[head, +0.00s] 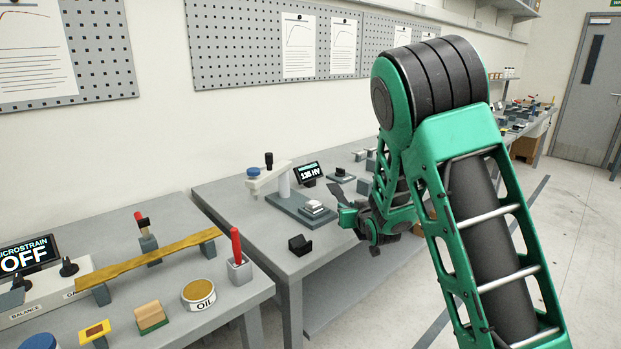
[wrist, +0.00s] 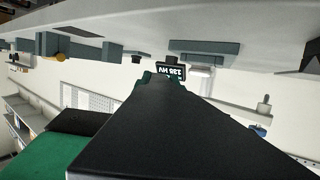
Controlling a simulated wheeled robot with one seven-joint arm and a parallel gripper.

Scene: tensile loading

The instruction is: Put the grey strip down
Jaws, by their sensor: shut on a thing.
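My gripper (head: 348,214) is in the head view, at the near right edge of the middle bench, beside the hardness tester.
The hardness tester (head: 285,182) has a display (head: 309,171) reading 135 HV behind it. A small black block (head: 300,245) sits at the bench's front. Floor is clear at right.

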